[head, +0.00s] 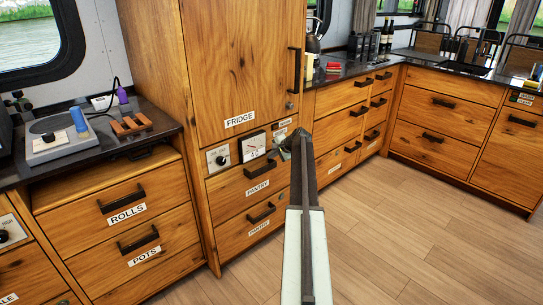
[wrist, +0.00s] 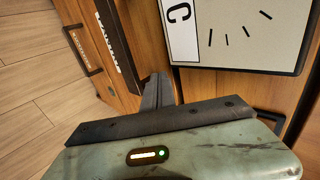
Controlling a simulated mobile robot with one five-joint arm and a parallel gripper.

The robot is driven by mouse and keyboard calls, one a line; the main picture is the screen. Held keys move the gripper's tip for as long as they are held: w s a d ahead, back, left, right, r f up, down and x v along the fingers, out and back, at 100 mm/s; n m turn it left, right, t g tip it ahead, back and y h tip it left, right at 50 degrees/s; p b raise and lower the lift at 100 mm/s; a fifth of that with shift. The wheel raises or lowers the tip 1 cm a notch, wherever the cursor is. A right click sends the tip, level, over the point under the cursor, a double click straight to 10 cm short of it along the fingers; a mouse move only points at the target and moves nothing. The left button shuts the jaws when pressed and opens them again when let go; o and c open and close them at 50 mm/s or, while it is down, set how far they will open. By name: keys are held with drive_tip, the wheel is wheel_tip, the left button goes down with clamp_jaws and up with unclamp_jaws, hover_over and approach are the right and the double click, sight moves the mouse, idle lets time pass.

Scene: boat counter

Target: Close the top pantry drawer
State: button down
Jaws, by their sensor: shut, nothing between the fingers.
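The top pantry drawer (head: 230,193) is a wooden front with a black bar handle and a PANTRY label, low in the tall fridge cabinet in the head view. Its front looks roughly in line with the cabinet; I cannot tell whether a small gap is left. A second pantry drawer (head: 235,235) sits just below it. My gripper (head: 297,143) is shut and empty, in front of the cabinet's right side, up and right of the top drawer's handle. In the wrist view the shut fingers (wrist: 157,92) point at the wooden fronts; contact cannot be told.
A temperature gauge (head: 252,145) and a dial panel (head: 218,159) sit above the drawers; the gauge is close in the wrist view (wrist: 240,30). The rolls drawer (head: 90,205) is at left. More drawers (head: 335,135) line the right. Wooden floor (head: 400,220) is clear.

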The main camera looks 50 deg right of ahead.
drive_tip(key=s+f+p+v, duration=0.1)
drive_tip(key=p+v, duration=0.5)
drive_tip(key=v, duration=0.6)
drive_tip(key=shift+f+p, duration=0.2)
drive_tip(key=shift+p, duration=0.2)
drive_tip(key=shift+s, duration=0.1)
